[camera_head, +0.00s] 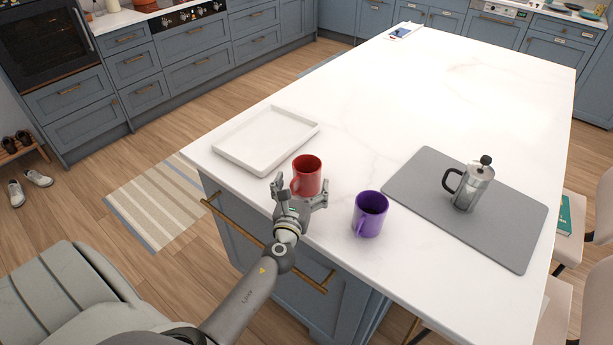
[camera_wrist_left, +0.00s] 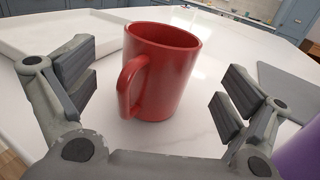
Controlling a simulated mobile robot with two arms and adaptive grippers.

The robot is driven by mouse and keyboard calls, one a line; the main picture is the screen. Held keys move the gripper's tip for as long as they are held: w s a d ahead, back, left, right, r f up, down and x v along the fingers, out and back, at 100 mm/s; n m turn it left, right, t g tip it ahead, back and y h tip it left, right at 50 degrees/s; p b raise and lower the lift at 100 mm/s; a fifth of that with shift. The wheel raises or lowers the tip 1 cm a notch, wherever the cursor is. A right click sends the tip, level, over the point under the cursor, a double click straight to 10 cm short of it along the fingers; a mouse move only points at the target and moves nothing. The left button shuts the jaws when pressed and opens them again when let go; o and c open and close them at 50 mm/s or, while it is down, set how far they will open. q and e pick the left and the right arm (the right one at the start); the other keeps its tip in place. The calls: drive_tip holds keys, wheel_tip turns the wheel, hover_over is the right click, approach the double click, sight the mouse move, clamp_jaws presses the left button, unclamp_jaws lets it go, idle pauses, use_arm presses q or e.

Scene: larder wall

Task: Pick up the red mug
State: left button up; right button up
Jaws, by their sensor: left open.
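The red mug (camera_head: 308,174) stands upright on the white island top, near its front edge. My left gripper (camera_head: 300,193) is open at the near side of the mug, with its fingers spread to either side. In the left wrist view the red mug (camera_wrist_left: 163,75) is between the two open fingers (camera_wrist_left: 155,90) and apart from both. Its handle points left and toward the gripper. My right gripper shows in neither view.
A purple mug (camera_head: 370,214) stands close to the right of my left gripper. A white tray (camera_head: 228,154) lies behind left of the red mug. A grey mat (camera_head: 420,190) to the right bears a French press (camera_head: 473,186). The far middle of the white top (camera_head: 440,95) is clear.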

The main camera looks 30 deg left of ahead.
use_arm(q)
drive_tip(key=shift+w+a+r, duration=0.1)
drive_tip(key=shift+w+a, duration=0.15)
drive_tip(key=shift+w, duration=0.35)
drive_tip(key=x, duration=0.4)
drive_tip(key=shift+w, duration=0.1)
drive_tip(key=shift+c, duration=1.2)
drive_tip(key=c, duration=1.2)
